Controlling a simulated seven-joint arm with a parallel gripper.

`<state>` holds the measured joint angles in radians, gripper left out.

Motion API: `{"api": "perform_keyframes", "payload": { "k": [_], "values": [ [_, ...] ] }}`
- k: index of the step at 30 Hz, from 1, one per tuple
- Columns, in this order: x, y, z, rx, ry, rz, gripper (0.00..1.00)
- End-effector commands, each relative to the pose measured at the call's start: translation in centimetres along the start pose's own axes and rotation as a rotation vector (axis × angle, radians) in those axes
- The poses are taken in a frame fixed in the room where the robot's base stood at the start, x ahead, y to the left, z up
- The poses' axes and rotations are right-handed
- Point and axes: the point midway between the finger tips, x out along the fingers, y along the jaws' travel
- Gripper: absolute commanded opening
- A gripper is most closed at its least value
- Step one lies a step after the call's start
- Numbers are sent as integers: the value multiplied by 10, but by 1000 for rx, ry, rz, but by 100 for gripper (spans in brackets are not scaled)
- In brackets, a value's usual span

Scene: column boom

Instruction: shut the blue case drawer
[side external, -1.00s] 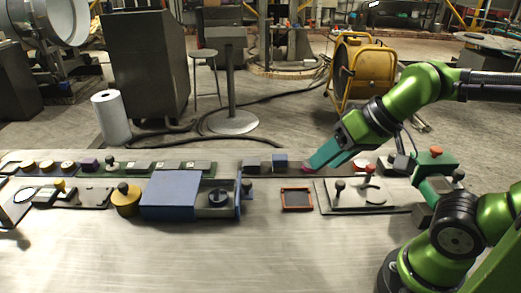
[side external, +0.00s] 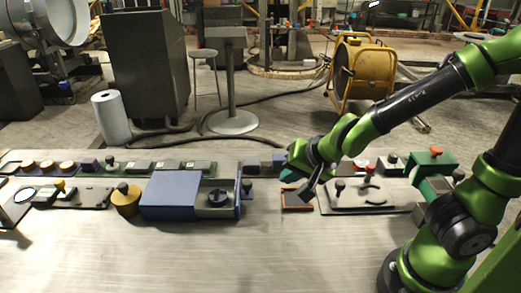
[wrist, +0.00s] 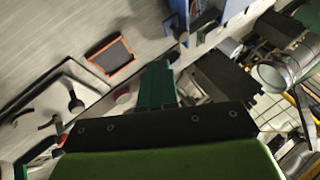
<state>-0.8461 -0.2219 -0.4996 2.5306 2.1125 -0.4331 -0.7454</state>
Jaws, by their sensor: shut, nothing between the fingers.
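The blue case (side external: 170,194) sits on the metal table, left of centre. Its drawer (side external: 222,212) is pulled out to the right, with a dark round piece (side external: 217,197) inside. A dark knob (side external: 247,186) stands on the right of the blue drawer front (side external: 238,196). My gripper (side external: 287,176) is shut and empty, to the right of the drawer and apart from it, above the table. In the wrist view its teal fingers (wrist: 156,78) are together, and the knob (wrist: 182,35) shows beyond them at upper right.
An orange-framed dark tile (side external: 297,206) lies below and right of my gripper. A pale lever panel (side external: 370,196) is farther right. A row of small blocks and knobs (side external: 140,167) runs behind the case. The front of the table is clear.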

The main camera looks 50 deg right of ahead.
Motion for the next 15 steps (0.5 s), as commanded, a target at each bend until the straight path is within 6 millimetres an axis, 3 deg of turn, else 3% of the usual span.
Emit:
{"api": "perform_keyframes", "payload": {
  "k": [7,15],
  "values": [
    [5,11,-7,-55,31,58,0],
    [35,12,-8,-54,32,55,0]
  ]
}}
